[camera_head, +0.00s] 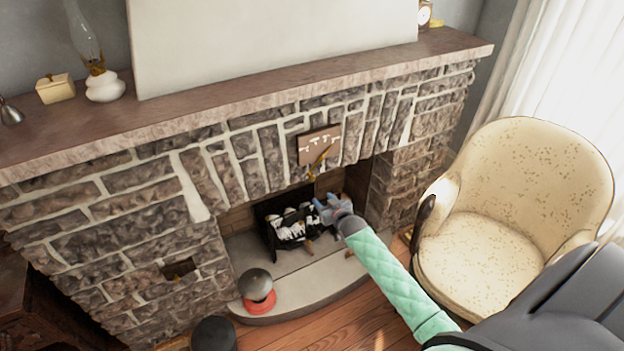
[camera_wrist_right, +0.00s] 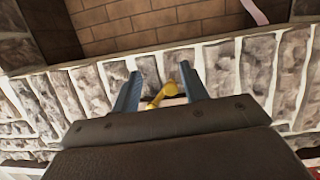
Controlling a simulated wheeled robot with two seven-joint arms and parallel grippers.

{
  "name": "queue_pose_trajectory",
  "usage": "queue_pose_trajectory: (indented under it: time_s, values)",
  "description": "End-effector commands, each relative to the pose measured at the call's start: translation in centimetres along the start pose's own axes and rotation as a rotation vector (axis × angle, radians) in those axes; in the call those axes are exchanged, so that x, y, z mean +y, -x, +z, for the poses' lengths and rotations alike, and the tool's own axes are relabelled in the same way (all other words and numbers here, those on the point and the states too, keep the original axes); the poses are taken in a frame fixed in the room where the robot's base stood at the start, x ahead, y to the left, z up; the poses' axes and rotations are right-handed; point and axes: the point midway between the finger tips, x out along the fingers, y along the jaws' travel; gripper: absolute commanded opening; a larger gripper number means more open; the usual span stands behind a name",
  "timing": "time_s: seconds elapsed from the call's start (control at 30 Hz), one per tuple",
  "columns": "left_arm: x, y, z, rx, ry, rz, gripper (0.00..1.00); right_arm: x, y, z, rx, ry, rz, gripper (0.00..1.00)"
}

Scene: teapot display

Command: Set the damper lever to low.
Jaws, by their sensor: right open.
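The damper lever (camera_head: 322,158) is brass-yellow and slants from upper right to lower left in the head view. It sits at a brown plate (camera_head: 304,147) with white marks on the stone above the fireplace opening; the marks are too small to read. My right gripper (camera_head: 326,208) is below the lever in the head view, in front of the fireplace opening. In the right wrist view the open gripper (camera_wrist_right: 160,74) has the yellow lever (camera_wrist_right: 171,88) showing between its two fingers. I cannot tell whether they touch it. My left gripper is not in view.
A black grate with pale logs (camera_head: 290,226) stands in the fireplace behind my right gripper. The mantel (camera_head: 230,93) overhangs above. A dark dome on a red base (camera_head: 257,288) sits on the hearth. A cream armchair (camera_head: 515,190) stands at right, close to my right arm.

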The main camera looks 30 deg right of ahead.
Motion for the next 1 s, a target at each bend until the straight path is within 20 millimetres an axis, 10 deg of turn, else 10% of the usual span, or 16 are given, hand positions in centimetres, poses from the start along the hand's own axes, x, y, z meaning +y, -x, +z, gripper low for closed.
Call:
queue_pose_trajectory:
  time_s: [0.43,1.0]
  values:
    - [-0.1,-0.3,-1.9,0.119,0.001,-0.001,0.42,-0.4,-0.1,-4.8,0.24,-0.044,-0.025,0.44]
    - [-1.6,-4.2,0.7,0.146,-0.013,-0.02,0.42,-0.5,-6.3,-6.2,0.237,-0.044,-0.025,0.44]
